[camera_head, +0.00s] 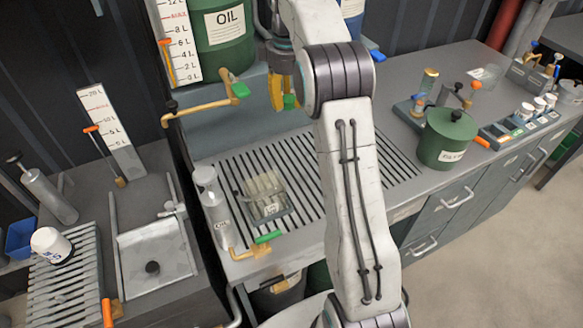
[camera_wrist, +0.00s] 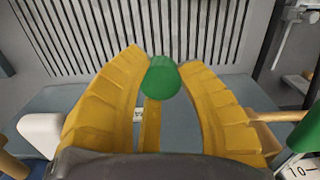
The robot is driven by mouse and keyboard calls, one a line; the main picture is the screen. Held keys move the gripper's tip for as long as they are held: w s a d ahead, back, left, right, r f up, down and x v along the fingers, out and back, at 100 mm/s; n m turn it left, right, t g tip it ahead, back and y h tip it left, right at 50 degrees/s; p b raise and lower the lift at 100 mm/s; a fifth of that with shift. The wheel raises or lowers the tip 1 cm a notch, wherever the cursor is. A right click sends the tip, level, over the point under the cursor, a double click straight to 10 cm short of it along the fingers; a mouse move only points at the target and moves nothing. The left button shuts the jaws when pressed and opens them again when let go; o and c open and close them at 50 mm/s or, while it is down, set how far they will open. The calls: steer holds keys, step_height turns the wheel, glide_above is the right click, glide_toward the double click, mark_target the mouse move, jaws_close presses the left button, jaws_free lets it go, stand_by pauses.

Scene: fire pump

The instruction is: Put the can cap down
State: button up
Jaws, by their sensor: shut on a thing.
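My gripper (camera_head: 281,95) hangs over the back of the slatted counter, its yellow fingers pointing down. It is shut on a small green cap (camera_head: 289,102), which shows below the fingers. In the wrist view the cap (camera_wrist: 160,78) sits between the fingertips of my gripper (camera_wrist: 162,62). The cap is clear of the slatted counter top (camera_wrist: 185,22). A green can (camera_head: 444,145) with a label stands on the right part of the counter, its top partly covered by a dark knob. My arm hides part of the counter middle.
A big green oil drum (camera_head: 222,32) stands on the raised shelf behind, with a yellow tap (camera_head: 205,104) reaching out to the left of my gripper. A glass-like container (camera_head: 264,193) and a grey oil canister (camera_head: 212,200) stand on the slats. Bare slats lie around them.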

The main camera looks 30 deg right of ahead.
mark_target(289, 169)
step_height(289, 169, down, 23)
steer(key=shift+r+b, duration=0.2)
steer(key=shift+b, duration=0.2)
steer(key=shift+f, duration=0.15)
stand_by(0.4)
steer(key=o, duration=1)
steer(key=shift+o, duration=0.2)
step_height(289, 169, up, 12)
steer(key=shift+r, duration=0.2)
stand_by(0.3)
